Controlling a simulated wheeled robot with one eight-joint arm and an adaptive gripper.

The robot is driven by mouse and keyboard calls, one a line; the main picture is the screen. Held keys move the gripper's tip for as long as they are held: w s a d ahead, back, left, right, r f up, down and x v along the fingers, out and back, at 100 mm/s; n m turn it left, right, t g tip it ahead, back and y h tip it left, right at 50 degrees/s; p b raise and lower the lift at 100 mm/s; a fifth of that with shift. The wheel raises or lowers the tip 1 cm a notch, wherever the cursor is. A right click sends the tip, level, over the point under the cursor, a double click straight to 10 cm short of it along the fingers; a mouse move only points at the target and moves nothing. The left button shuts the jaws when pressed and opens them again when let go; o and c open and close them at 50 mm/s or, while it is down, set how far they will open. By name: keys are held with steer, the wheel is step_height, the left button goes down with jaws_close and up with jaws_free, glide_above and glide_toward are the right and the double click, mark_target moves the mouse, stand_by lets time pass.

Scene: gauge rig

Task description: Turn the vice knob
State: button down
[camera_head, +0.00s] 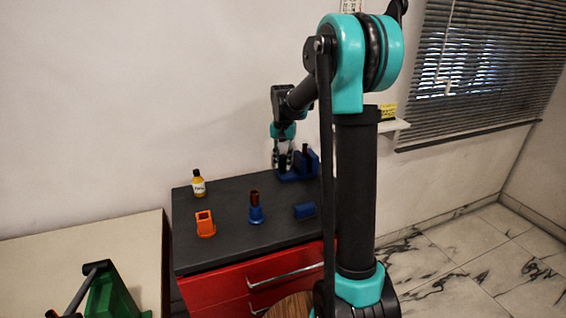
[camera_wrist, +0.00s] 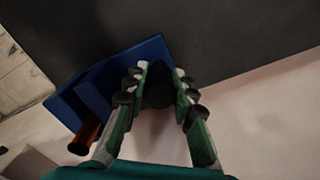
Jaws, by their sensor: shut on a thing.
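The blue vice (camera_head: 312,158) stands at the back right of the dark cabinet top, against the wall side. In the wrist view its blue body (camera_wrist: 150,52) lies to the left of and beyond my fingers. A dark knob (camera_wrist: 158,92) sits between the two fingers. My gripper (camera_head: 283,165) points down at the vice's left end. In the wrist view my gripper (camera_wrist: 160,75) is shut on the knob, with a finger on each side. The fingers hide the knob's edges, and its turn angle cannot be told.
A reddish-brown cylinder (camera_wrist: 85,137) sits by the vice. Red drawers (camera_head: 215,293) are below.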

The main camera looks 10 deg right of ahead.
mark_target(283, 156)
stand_by(0.3)
steer(key=c, duration=1.5)
jaws_free()
steer(key=shift+c, duration=0.2)
steer(key=shift+r, duration=0.15)
step_height(283, 156, up, 12)
steer(key=shift+f, duration=0.1)
